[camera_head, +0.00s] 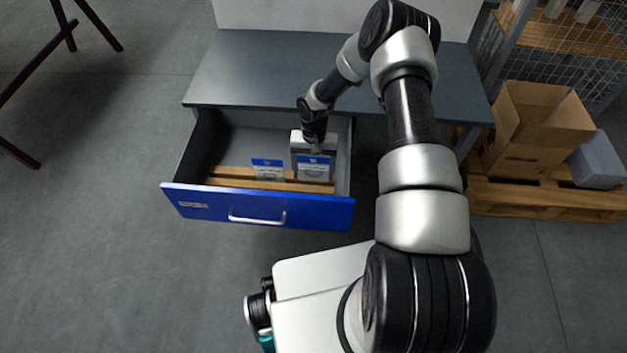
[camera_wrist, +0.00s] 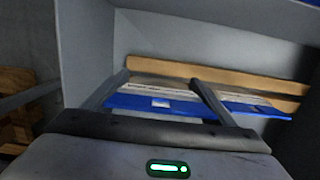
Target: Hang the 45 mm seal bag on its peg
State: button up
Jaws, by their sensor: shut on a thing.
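My gripper (camera_head: 315,142) is inside the open drawer, shut on the right-hand seal bag (camera_head: 313,167), a pale pack with a blue label. In the wrist view my gripper (camera_wrist: 158,84) has its fingers on either side of the blue strip of this seal bag (camera_wrist: 150,103). A second bag with a blue label (camera_head: 267,167) stands to the left in the drawer; it also shows at the right in the wrist view (camera_wrist: 255,109). The sizes on the labels are too small to read. No peg can be made out.
The blue-fronted drawer (camera_head: 215,205) is pulled out under a grey bench (camera_head: 265,85). Wooden rails (camera_head: 225,173) cross its front part. A cardboard box (camera_head: 535,125) and a grey-blue block (camera_head: 597,160) are on a pallet at right. The left floor is mostly clear.

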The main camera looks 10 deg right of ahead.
aim_at(314, 176)
notch_tip(314, 176, down, 5)
jog(key=shift+r+b, duration=0.2)
jog(key=shift+b, duration=0.4)
jog(key=shift+c, duration=1.4)
jog(key=shift+r, duration=0.15)
jog(key=shift+c, duration=0.2)
jog(key=o, duration=1.4)
jog(key=shift+c, duration=0.2)
